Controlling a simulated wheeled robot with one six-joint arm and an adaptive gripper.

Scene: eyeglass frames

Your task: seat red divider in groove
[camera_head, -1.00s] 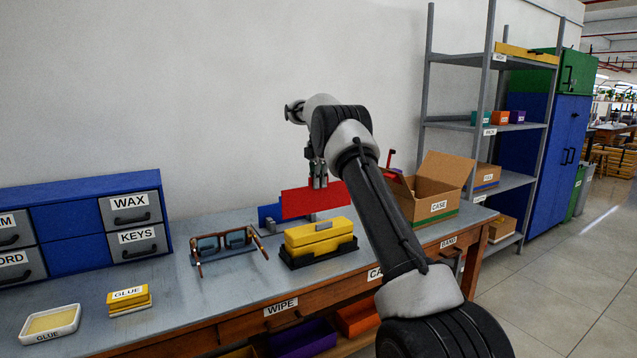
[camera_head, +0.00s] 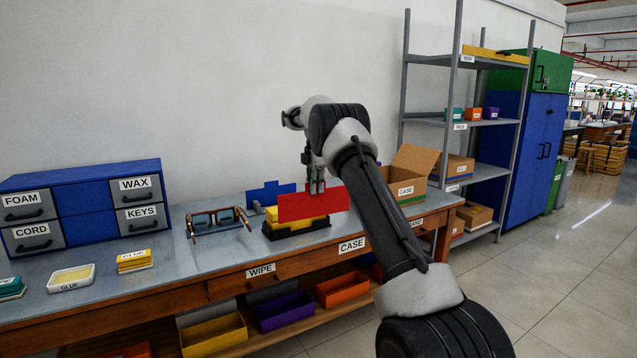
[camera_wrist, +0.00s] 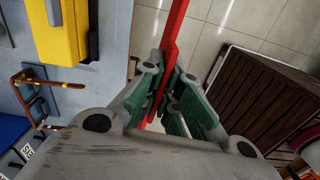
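The red divider (camera_head: 313,205) is a flat upright panel held in my gripper (camera_head: 317,190). In the head view it covers part of the yellow case (camera_head: 296,228) on its black stand. In the wrist view the red divider (camera_wrist: 172,40) shows edge-on between the green-padded fingers (camera_wrist: 160,100), with floor behind it and the bench to its left. A blue divider (camera_head: 270,190) stands upright at the back of the bench. A small grey piece (camera_head: 256,207) shows at its left foot. The groove itself cannot be made out; the red divider and yellow case block that area.
Brown-framed glasses (camera_head: 218,221) rest on a support left of the yellow case. An open cardboard box (camera_head: 410,180) stands at the bench's right end. A blue drawer unit (camera_head: 85,210) stands at the left. In the wrist view a dark slatted object (camera_wrist: 265,100) is at right.

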